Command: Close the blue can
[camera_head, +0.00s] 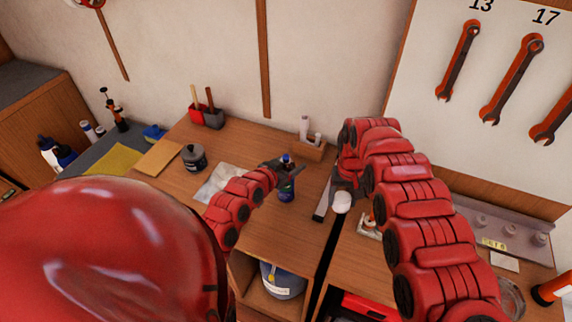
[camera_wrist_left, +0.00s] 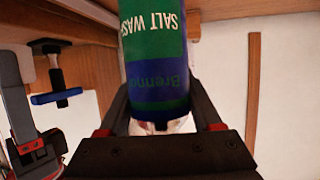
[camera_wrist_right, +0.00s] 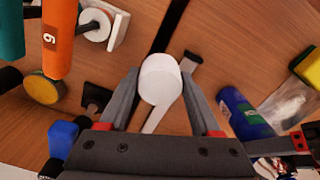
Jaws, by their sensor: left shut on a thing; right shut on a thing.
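The blue can (camera_head: 286,192) stands upright on the wooden bench. In the left wrist view the can (camera_wrist_left: 155,55) shows a blue and green label, upside down in the picture. My left gripper (camera_head: 287,169) is shut around the can, with a finger on each side. My right gripper (camera_wrist_right: 160,98) is shut on a smooth white rounded piece (camera_wrist_right: 160,77), which also shows in the head view (camera_head: 341,202). It is apart from the can, to its right in the head view. I cannot tell whether the white piece is the can's lid. The can's mouth is not clearly visible.
A wooden holder with white bottles (camera_head: 310,149) stands behind. A dark pot (camera_head: 194,158) and a clear bag (camera_head: 219,182) lie left of the can. A flat tool (camera_head: 323,205) lies beside the dark gap between benches. An orange bottle (camera_wrist_right: 58,38) shows in the right wrist view.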

